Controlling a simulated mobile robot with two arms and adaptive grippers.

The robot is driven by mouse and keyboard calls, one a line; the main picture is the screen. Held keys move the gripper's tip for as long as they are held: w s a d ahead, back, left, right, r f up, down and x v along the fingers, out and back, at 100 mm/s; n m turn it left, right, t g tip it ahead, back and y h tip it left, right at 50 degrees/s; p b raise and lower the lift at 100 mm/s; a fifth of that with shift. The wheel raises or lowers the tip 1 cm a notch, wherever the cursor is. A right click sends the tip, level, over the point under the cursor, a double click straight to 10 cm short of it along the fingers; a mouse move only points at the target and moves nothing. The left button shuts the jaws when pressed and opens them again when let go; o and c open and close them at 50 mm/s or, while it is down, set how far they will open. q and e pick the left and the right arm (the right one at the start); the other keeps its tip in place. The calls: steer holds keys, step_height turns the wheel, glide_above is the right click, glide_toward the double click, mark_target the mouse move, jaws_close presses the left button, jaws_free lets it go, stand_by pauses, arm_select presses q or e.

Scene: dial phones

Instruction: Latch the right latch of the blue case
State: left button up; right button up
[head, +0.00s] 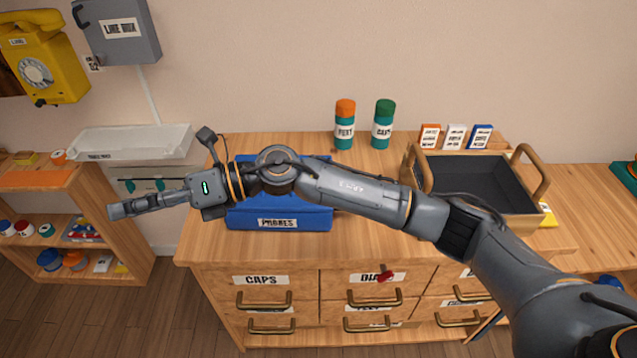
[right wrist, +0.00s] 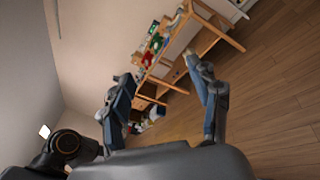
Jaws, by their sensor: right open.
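The blue case (head: 279,215), labelled PHONES, sits on the left part of the wooden cabinet top in the head view. My right arm crosses in front of it and hides its upper middle, and I cannot make out its latches. My right gripper (head: 122,209) reaches past the case to the left, over the gap beside the cabinet, touching nothing that I can see. In the right wrist view its fingers (right wrist: 168,108) are spread apart with nothing between them. My left gripper is in neither view.
A wooden-handled dark tray (head: 482,211) stands right of the case. Two capped canisters (head: 344,130) and several small boxes (head: 455,138) stand behind. A low shelf (head: 90,240) with tins is at the left. A yellow phone (head: 42,60) and a grey box (head: 120,32) hang on the wall.

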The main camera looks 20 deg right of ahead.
steer(key=w+d+f+n+h, duration=0.3)
steer(key=d+h, duration=0.2)
steer(key=d, duration=0.1)
steer(key=w+d+f+n+h, duration=0.2)
steer(key=w+d+f+h, duration=0.15)
steer(key=d+h, duration=0.2)
steer(key=w+d+r+h, duration=0.2)
steer(key=w+d+h, duration=0.15)
steer(key=d, duration=0.65)
steer(key=w+d+r+h, duration=0.2)
steer(key=d+h, duration=0.2)
steer(key=d, duration=0.7)
steer(key=shift+t, duration=0.3)
steer(key=f+p, duration=0.1)
steer(key=f, duration=0.7)
steer(key=f+p, duration=0.1)
steer(key=f, duration=0.4)
steer(key=shift+s+a+f+p, duration=0.1)
steer(key=shift+s+a+p, duration=0.1)
steer(key=shift+a+p, duration=0.15)
steer(key=c, duration=1.2)
